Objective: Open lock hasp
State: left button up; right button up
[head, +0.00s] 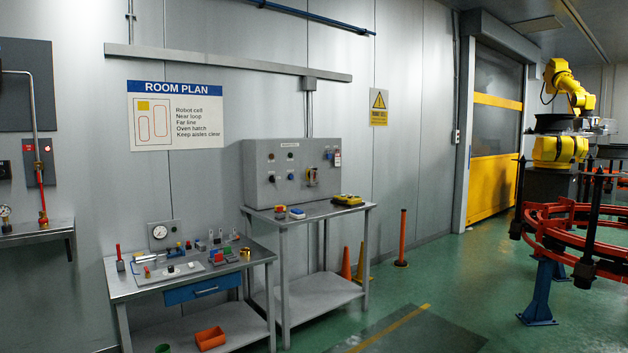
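No lock hasp can be made out for certain at this distance. A grey control panel (258,190) stands on a metal table against the wall. On its face is a small yellow and dark fitting (312,177) with some red, too small to tell what it is. A red and white tag (337,158) hangs at the panel's right side. On the table in front lie a small red item (280,211) and a blue and white item (297,213), apart from the panel. Neither of my grippers is in view.
A lower workbench (130,291) with a gauge and small parts stands left of the table (325,211). A yellow device (347,199) lies on the table. A red rail loop (560,225) is far right. Green floor between is clear.

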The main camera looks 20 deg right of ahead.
aim_at(312, 183)
jog(key=i+l+z, duration=0.3)
jog(key=i, duration=0.25)
jog(key=i+l+z, duration=0.1)
jog(key=i+z, duration=0.25)
jog(key=i, duration=0.25)
